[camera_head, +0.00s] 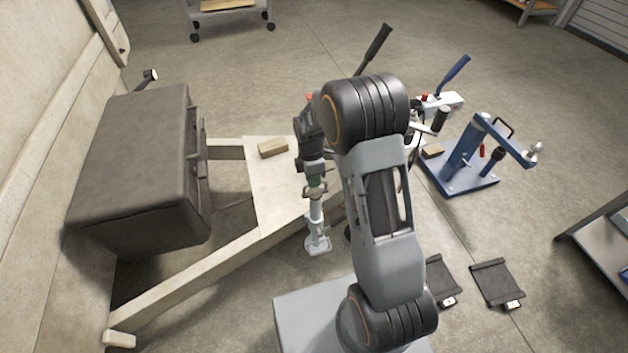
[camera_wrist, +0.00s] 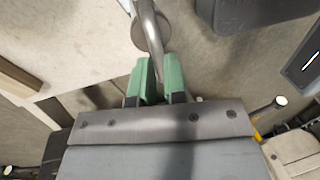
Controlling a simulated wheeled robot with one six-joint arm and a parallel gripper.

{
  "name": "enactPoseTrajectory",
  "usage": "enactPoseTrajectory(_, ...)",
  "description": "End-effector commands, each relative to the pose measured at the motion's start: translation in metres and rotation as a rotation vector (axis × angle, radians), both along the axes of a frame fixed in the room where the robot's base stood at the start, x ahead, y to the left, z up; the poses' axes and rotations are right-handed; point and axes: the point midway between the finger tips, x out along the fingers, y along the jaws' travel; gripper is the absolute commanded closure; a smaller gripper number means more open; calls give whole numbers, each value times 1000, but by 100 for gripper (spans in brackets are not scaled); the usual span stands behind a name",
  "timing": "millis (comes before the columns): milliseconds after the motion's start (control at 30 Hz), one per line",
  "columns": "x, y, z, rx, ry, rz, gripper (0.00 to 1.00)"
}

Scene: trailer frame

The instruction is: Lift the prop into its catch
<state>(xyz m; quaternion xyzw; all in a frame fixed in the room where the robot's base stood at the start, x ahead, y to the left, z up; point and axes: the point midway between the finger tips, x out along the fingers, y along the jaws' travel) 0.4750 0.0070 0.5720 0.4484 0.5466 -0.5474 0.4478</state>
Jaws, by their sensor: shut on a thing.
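The prop (camera_head: 316,222) is a light grey leg with a flat foot, hanging upright by the right side of the trailer frame's pale plate (camera_head: 275,200). My gripper (camera_head: 316,184) is at the upper part of the prop, its green fingers partly hidden by my arm. In the wrist view, the green fingertips (camera_wrist: 159,68) are shut on a curved metal bar of the prop (camera_wrist: 151,30). A round metal disc lies behind the bar. The catch cannot be made out; my arm hides part of that area.
A wooden block (camera_head: 272,148) lies on the plate. A large dark box (camera_head: 140,165) stands on the frame at left. A blue stand (camera_head: 465,155) with a tow ball is at right. Two dark pads (camera_head: 497,281) lie on the floor. Open floor lies beyond the frame.

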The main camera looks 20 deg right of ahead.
Motion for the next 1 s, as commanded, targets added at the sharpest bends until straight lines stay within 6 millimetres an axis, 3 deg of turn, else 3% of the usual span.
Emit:
enactPoseTrajectory(33,1,0,26,-1,-3,3,100)
enactPoseTrajectory(200,1,1,53,-1,-4,3,100)
enactPoseTrajectory(600,2,1,57,0,-6,3,100)
enactPoseTrajectory(633,2,1,57,0,-6,3,87)
enactPoseTrajectory(800,1,1,56,0,-4,2,70)
enactPoseTrajectory(900,1,1,55,0,-3,1,62)
enactPoseTrajectory(1000,1,1,55,0,-2,1,62)
